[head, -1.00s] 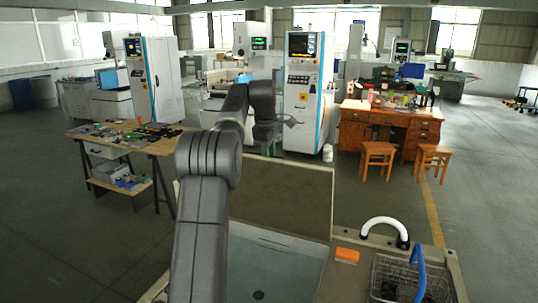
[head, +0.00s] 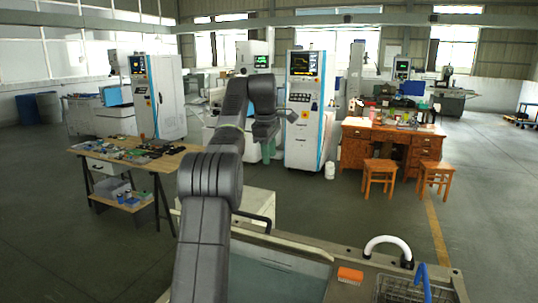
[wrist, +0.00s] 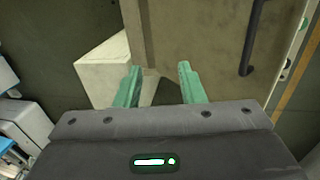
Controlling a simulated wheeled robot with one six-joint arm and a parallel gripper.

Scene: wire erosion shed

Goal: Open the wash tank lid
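The wash tank (head: 300,257) is at the bottom of the head view, with its pale blue-grey inside showing. Its lid no longer stands up above the tank there; only a dark bar handle (head: 252,217) shows past the far rim. In the wrist view a broad grey-brown panel, which looks like the lid (wrist: 200,40), lies beyond my gripper with its dark handle (wrist: 253,40) at right. My gripper (wrist: 160,82) has two green fingers spread apart with nothing between them. In the head view it hangs past the tank's far side (head: 268,150).
A pale box (head: 262,202) stands behind the tank. An orange brush (head: 350,275), a white curved pipe (head: 388,242) and a wire basket (head: 405,289) are on the right of the tank top. A workbench (head: 130,152) stands at left.

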